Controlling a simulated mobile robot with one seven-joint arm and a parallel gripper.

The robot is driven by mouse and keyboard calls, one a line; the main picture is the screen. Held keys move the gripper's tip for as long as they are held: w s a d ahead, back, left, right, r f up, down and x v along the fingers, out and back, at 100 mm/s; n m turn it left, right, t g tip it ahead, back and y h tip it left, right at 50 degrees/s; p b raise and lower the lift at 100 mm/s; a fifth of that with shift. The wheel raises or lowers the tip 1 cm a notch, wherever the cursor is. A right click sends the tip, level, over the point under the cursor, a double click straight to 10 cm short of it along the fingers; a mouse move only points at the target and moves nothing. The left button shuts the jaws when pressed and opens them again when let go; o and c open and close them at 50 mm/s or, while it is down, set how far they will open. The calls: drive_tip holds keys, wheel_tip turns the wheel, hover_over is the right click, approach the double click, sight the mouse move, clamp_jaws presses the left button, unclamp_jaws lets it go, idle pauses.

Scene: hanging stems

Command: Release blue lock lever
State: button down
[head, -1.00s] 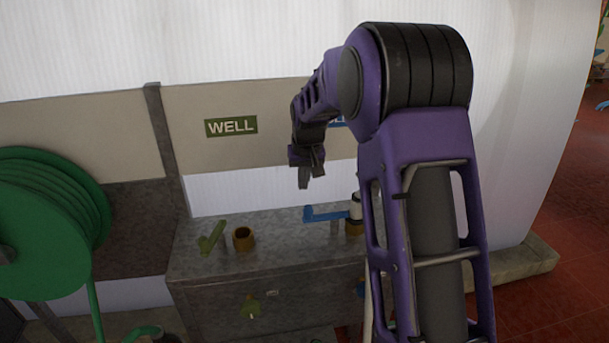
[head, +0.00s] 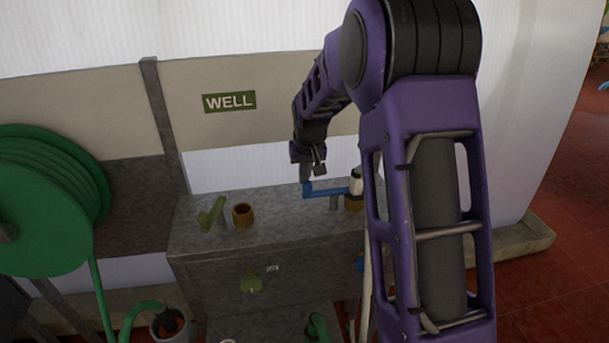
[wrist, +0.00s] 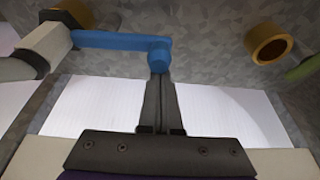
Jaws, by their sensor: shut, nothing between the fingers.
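The blue lock lever (head: 328,191) lies level above the grey metal box, its free end to the left and its other end beside a white fitting (head: 355,184) on a brass collar. In the wrist view the blue lever (wrist: 115,41) runs from the white fitting (wrist: 45,46) to its rounded free end. My gripper (head: 307,180) is shut and empty, fingers pointing down at the lever's free end. In the wrist view the fingertips (wrist: 159,76) meet or nearly meet that end; I cannot tell whether they touch.
A green lever (head: 211,216) and an open brass collar (head: 243,215) stand on the left of the grey metal box (head: 225,240). A green hose reel (head: 40,215) is at far left. A WELL sign (head: 230,101) is on the back panel. A pale hose hangs at the box's right.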

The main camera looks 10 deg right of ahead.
drive_tip(key=shift+s, duration=0.1)
drive_tip(key=s+n+y, duration=0.1)
drive_tip(key=s+n, duration=0.1)
drive_tip(key=n, duration=0.1)
drive_tip(key=shift+s, duration=0.1)
drive_tip(key=s+d+n+g+y+p, duration=0.2)
drive_tip(key=s+n, duration=0.4)
drive_tip(key=n, duration=0.4)
drive_tip(key=shift+d, duration=0.7)
drive_tip(key=shift+s+d, duration=0.15)
wheel_tip(320, 180, up, 10)
drive_tip(key=a, duration=0.1)
drive_tip(key=shift+f+p, duration=0.25)
drive_tip(key=shift+p, duration=0.05)
